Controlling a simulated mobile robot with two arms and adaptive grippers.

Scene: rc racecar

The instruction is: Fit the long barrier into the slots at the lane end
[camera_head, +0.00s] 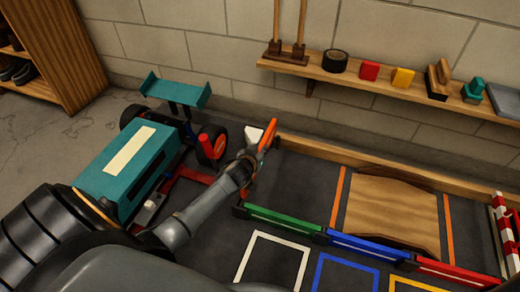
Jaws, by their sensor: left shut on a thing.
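My left gripper (250,162) reaches in from the lower left over the left end of the track. It is shut on a narrow orange-red piece (267,136), which sticks up tilted beyond the fingers. I cannot tell whether this piece is the long barrier, as the fingers hide its lower part. A row of green (284,219), blue (368,246) and red (456,272) barriers runs along the near side of the lane. A red-and-white striped barrier (503,220) stands at the right end. The slots are not clear to see. My right gripper is not in view.
A teal racecar (128,170) with a rear wing stands left of my gripper. A wooden ramp (393,215) lies in the lane between orange lines. A wooden wall shelf (375,84) holds tape and coloured blocks. Outlined white, blue and yellow bays lie in front.

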